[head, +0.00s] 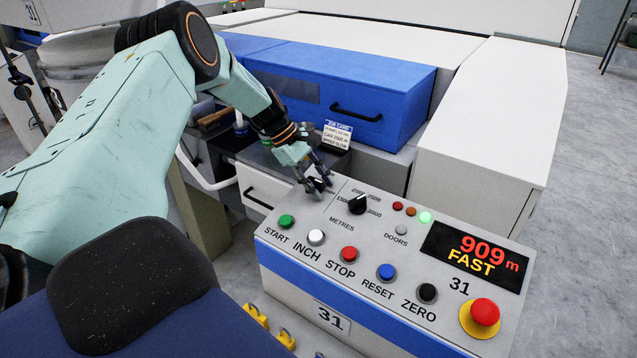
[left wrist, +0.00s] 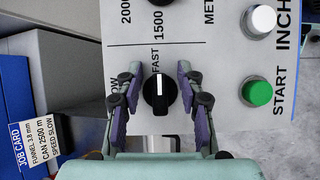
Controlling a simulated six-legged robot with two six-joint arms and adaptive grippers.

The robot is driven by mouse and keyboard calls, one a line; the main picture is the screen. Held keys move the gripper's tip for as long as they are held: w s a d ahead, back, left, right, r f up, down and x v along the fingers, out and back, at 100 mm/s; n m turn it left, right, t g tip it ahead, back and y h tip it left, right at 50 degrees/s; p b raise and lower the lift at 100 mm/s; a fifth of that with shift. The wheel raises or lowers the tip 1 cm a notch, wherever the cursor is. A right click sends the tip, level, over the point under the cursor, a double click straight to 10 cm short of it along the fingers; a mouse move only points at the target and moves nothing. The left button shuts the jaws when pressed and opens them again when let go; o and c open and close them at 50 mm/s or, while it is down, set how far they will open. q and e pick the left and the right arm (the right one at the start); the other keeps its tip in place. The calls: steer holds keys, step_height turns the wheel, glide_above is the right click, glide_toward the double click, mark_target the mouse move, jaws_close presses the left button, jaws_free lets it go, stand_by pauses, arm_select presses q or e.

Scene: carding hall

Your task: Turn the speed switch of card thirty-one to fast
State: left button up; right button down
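The panel of card 31 (head: 333,214) fills the lower right of the head view. Its display (head: 474,258) reads 909 m and FAST. In the left wrist view the speed switch (left wrist: 159,94) is a black round knob, its white pointer line aimed up the picture at the word FAST; SLOW lies to its left, partly hidden. My left gripper (head: 318,184) is over the panel's far left corner and hides this switch in the head view. In the left wrist view its fingers (left wrist: 158,76) stand open either side of the knob, with gaps visible. My right gripper is not in view.
A second black knob (head: 357,204), for metres, sits right of the gripper. Buttons line the panel's front, with a red emergency stop (head: 485,312) at the right. A job card (head: 337,134) behind reads SPEED SLOW. A blue drawer (head: 345,95) stands behind.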

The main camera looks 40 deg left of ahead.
arm_select(q)
steer(key=shift+a+r, duration=0.1)
steer(key=shift+r, duration=0.4)
steer(key=v, duration=1.1)
steer(key=shift+a, duration=0.2)
steer(key=shift+s+f, duration=0.1)
steer(key=shift+s, duration=0.05)
